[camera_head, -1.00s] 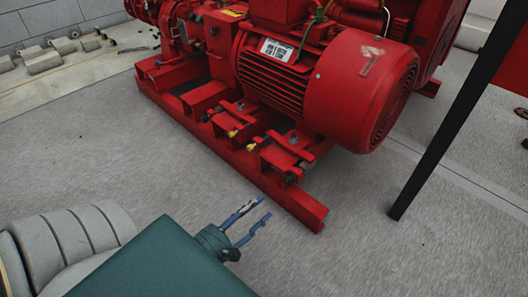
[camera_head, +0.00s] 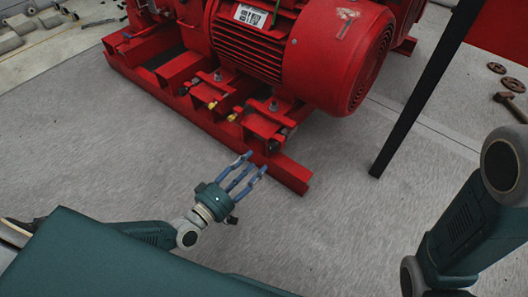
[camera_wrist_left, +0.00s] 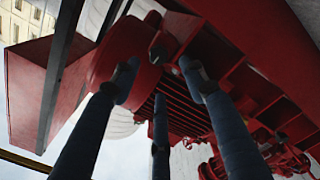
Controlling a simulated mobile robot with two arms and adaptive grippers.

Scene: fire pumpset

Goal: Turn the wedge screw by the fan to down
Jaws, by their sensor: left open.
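My left gripper (camera_head: 256,161) is open and empty, with its blue fingers spread, just in front of the red base rail near its right end. In the left wrist view its fingers (camera_wrist_left: 159,72) point toward the underside of the red motor and the base, with nothing between them. Small brass-tipped screws (camera_head: 232,117) stick out of the red wedge brackets below the motor; a dark screw end (camera_head: 274,147) sits at the bracket nearest the fan end. The red fan housing (camera_head: 360,65) is above and right of them. I cannot tell which way the screws are turned. My right gripper is out of view.
The red base rail (camera_head: 292,173) runs along the floor behind my left fingers. A black post (camera_head: 425,95) stands right of the fan housing. Rusty round parts (camera_head: 511,84) and a hammer (camera_head: 512,107) lie at the right. The grey floor in front is clear.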

